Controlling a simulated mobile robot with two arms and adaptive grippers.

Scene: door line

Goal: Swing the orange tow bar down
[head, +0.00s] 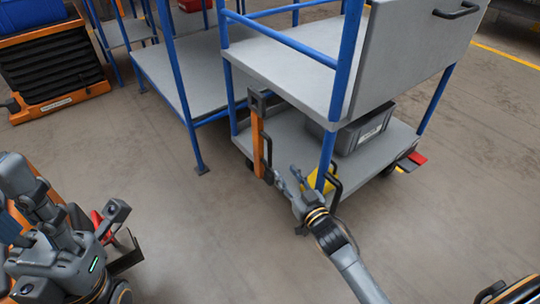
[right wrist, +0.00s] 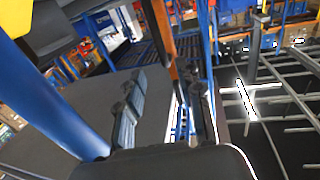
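The orange tow bar (head: 257,142) stands upright at the left end of the blue and grey cart (head: 290,65), with a dark bracket at its top. In the right wrist view the orange bar (right wrist: 160,24) rises beyond my fingers. My right gripper (head: 286,180) is to the right of the bar's lower end, its fingers parted with nothing seen between them. In the right wrist view the right gripper (right wrist: 165,95) also shows a gap between its fingers. My left gripper (head: 60,245) is at the lower left, far from the bar; its fingertips are not clear.
A grey bin (head: 362,132) sits on the cart's lower shelf, near a yellow item (head: 322,180). A red pedal (head: 416,159) is at the cart's right. A grey platform with blue posts (head: 190,85) stands left of the cart. The floor (head: 165,195) in front is clear.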

